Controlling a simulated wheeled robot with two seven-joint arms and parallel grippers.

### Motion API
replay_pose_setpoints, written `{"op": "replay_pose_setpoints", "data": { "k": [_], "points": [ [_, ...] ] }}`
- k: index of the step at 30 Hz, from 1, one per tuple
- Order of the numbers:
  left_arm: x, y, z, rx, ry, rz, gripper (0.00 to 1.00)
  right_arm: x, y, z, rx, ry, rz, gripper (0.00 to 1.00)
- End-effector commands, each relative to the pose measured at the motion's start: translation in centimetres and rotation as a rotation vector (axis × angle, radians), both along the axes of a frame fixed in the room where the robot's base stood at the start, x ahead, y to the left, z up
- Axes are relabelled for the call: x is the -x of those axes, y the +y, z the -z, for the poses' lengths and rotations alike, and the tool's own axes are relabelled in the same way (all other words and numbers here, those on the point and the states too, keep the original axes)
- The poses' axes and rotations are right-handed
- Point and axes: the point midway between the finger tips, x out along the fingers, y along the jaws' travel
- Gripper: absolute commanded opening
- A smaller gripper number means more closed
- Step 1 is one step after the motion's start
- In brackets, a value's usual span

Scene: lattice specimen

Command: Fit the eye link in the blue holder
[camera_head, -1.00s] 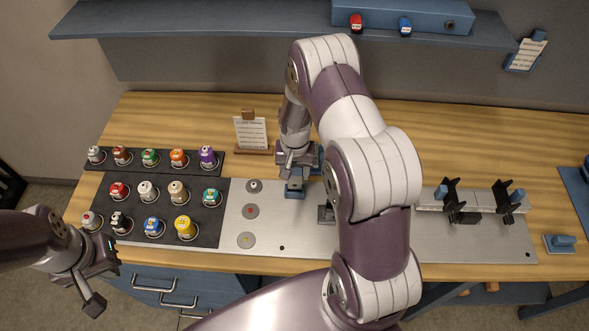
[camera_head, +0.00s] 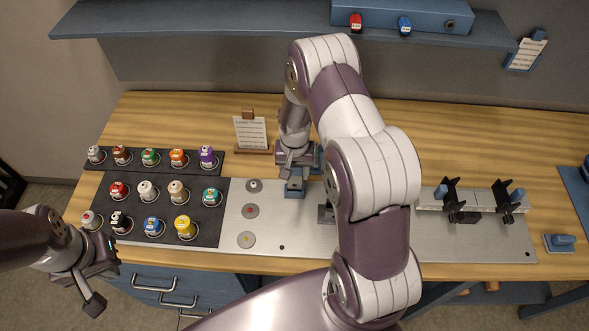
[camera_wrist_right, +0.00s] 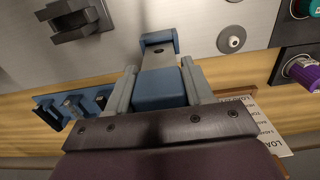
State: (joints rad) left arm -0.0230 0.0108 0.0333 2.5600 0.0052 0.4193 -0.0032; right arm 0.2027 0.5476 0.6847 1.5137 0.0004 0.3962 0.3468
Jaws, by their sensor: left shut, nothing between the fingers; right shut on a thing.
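My right gripper (camera_head: 292,176) points down over the grey plate, left of the middle. In the right wrist view its two fingers (camera_wrist_right: 160,88) are shut on a blue block (camera_wrist_right: 160,100). A flat grey strip, seemingly the eye link (camera_wrist_right: 160,58), runs from this block toward the blue holder (camera_wrist_right: 146,38). The blue holder also shows below the gripper in the head view (camera_head: 294,192). The strip's far end overlaps the holder; I cannot tell whether it is seated or above it. My left gripper (camera_head: 94,303) is shut and empty at the lower left, off the table.
A blue slotted rack (camera_wrist_right: 70,108) stands close beside the right gripper. A dark bracket (camera_wrist_right: 80,22) is on the plate. Black trays (camera_head: 208,226) with several coloured capped pots lie at left. A grey fixture with black clamps (camera_head: 480,201) is at right. A card stand (camera_head: 250,133) is behind.

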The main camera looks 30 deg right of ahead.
Motion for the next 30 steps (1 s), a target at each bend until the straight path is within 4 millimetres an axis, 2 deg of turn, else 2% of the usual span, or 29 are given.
{"op": "replay_pose_setpoints", "data": {
  "k": [21,30],
  "points": [
    [0.0,0.0,1.3,0.000,0.000,0.000,0.00,0.0,0.0,1.7,0.000,0.000,0.000,0.25],
    [0.0,0.0,1.3,0.000,0.000,0.000,0.00,0.0,0.0,1.8,0.001,-0.001,0.000,0.25]
  ]
}}
